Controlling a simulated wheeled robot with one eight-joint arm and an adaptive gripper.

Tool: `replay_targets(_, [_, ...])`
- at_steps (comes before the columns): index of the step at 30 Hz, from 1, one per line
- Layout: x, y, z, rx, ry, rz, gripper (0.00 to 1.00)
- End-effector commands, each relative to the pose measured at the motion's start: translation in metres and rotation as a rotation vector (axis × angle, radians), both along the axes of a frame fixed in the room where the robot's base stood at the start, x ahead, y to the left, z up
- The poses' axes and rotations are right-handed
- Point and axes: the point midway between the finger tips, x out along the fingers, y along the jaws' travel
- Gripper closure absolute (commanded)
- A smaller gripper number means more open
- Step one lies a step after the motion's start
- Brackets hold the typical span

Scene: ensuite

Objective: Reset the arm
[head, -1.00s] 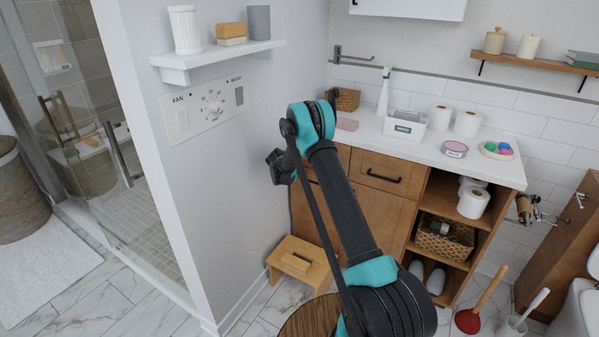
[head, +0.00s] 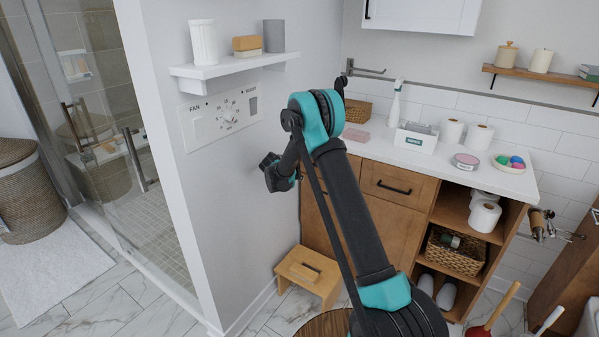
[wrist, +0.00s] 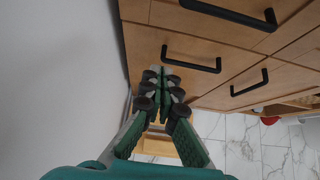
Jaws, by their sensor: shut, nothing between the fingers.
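My gripper shows in the wrist view (wrist: 168,95) with its two green-lined fingers together, shut and empty. It hangs in front of the wooden vanity drawers (wrist: 180,48), with the grey wall close on its left. In the head view my black and teal arm stands bent in the middle of the picture. Its elbow is raised in front of the vanity (head: 392,215). The dark wrist end shows left of the elbow, near the wall, and the fingers cannot be made out there.
A small wooden step stool (head: 310,275) stands on the floor below the arm. A wall panel with a dial (head: 226,117) and a white shelf (head: 235,70) with containers are at the left. The countertop (head: 440,157) holds several items. Marble floor is open at lower left.

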Motion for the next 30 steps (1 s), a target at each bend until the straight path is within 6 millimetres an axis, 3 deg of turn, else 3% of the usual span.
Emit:
replay_targets(5, [-0.024,-0.019,0.023,0.111,-0.032,-0.098,1.0])
replay_targets(11, [-0.081,-0.055,0.06,0.356,-0.105,-0.332,1.0])
replay_targets(21, [-0.201,-0.103,0.103,0.757,-0.229,-0.775,1.0])
replay_targets(30, [-0.32,-0.128,0.114,1.069,-0.329,-1.203,1.0])
